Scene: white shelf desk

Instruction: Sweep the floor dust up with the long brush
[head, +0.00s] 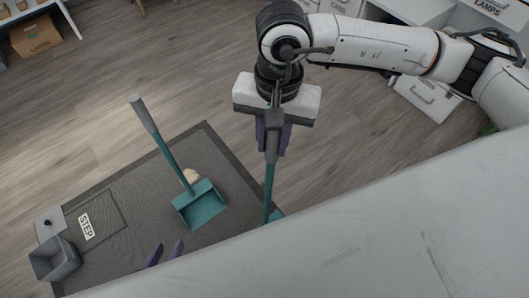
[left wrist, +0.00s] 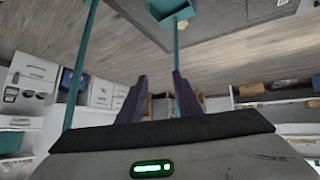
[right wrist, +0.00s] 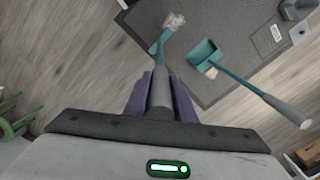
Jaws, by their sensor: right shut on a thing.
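The long brush has a grey grip and teal pole (head: 270,185). My right gripper (head: 272,140) is shut on its grip; in the right wrist view the grip (right wrist: 161,92) sits between the fingers and the teal brush head (right wrist: 158,46) points down. A pale tuft there could be bristles or dust. The teal long-handled dustpan (head: 200,205) stands on the dark mat (head: 140,190), its grey handle end tilted up. Beige dust (head: 190,176) lies beside the pan, also in the right wrist view (right wrist: 211,73). My left gripper (head: 161,256) is open and empty near the mat's front part.
A grey bin (head: 54,260) stands at the mat's left corner, near a STEP label (head: 86,227). A cardboard box (head: 36,38) is at far left. A large pale surface (head: 330,250) hides the lower right. Wooden floor beyond the mat is mostly clear.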

